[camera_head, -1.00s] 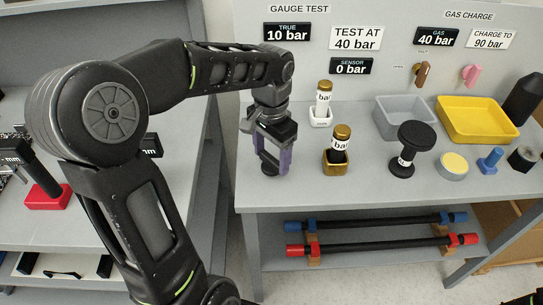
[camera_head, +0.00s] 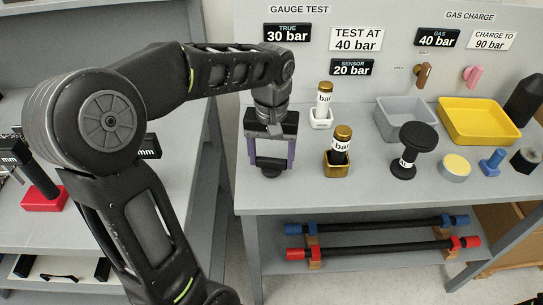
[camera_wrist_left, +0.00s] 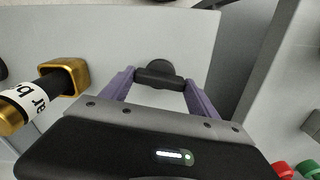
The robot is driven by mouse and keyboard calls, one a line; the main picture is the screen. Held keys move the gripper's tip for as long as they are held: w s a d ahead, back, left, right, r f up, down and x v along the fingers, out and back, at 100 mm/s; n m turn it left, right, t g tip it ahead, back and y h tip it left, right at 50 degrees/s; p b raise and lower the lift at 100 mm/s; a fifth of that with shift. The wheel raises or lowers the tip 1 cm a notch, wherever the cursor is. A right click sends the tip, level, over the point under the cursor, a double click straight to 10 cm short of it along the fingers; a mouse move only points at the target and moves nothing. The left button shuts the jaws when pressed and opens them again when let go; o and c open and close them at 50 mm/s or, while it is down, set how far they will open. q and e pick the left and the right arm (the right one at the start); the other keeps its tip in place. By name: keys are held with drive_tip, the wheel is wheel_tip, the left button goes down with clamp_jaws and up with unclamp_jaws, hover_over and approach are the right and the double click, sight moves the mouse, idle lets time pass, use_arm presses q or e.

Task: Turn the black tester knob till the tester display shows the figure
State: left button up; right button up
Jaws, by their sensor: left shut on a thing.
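My left gripper (camera_head: 271,166) points down at the left end of the grey bench, its purple fingers on either side of the black tester knob (camera_head: 270,171). In the left wrist view the fingers are shut on the bar of the knob (camera_wrist_left: 160,78), with its round base behind. The tester display under GAUGE TEST has a TRUE panel (camera_head: 287,33) reading 30 bar and a SENSOR panel (camera_head: 352,68) reading 20 bar. A white sign (camera_head: 356,39) says TEST AT 40 bar. My right gripper is not in view.
A gold-capped gauge in a brass holder (camera_head: 337,168) stands just right of the gripper, and another in a white holder (camera_head: 321,118) behind it. Farther right are a black spool-shaped thing (camera_head: 410,148), a grey tray (camera_head: 381,128) and a yellow tray (camera_head: 443,130).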

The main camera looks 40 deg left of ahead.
sight(272, 159)
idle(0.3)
use_arm(q)
drive_tip(key=o, duration=1.4)
drive_tip(key=shift+c, duration=0.2)
wheel_tip(272, 159, up, 8)
drive_tip(key=shift+f, duration=0.1)
